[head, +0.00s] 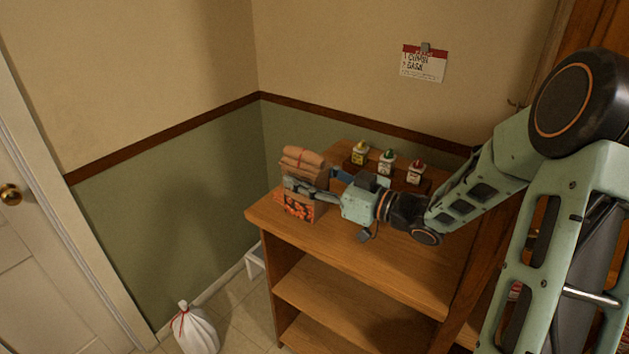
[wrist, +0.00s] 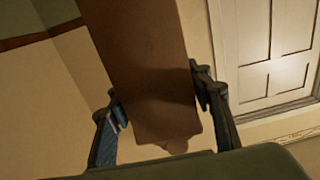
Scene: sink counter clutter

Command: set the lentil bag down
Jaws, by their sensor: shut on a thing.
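The lentil bag (head: 300,203) is a brown paper-like packet with a folded top and an orange-and-dark picture on its lower front. In the head view it is upright at the left end of the wooden shelf unit's top. My gripper (head: 311,190) reaches in from the right and is shut on it. In the wrist view the bag's plain brown side (wrist: 145,60) fills the middle, with the gripper's fingers (wrist: 165,108) on either side. I cannot tell whether the bag's base touches the shelf top.
The shelf top (head: 385,262) is clear in front of my arm. Several small bottles with coloured caps (head: 387,160) stand in a row at the back. A white tied bag (head: 194,330) is on the floor at lower left. A note (head: 423,64) hangs on the wall.

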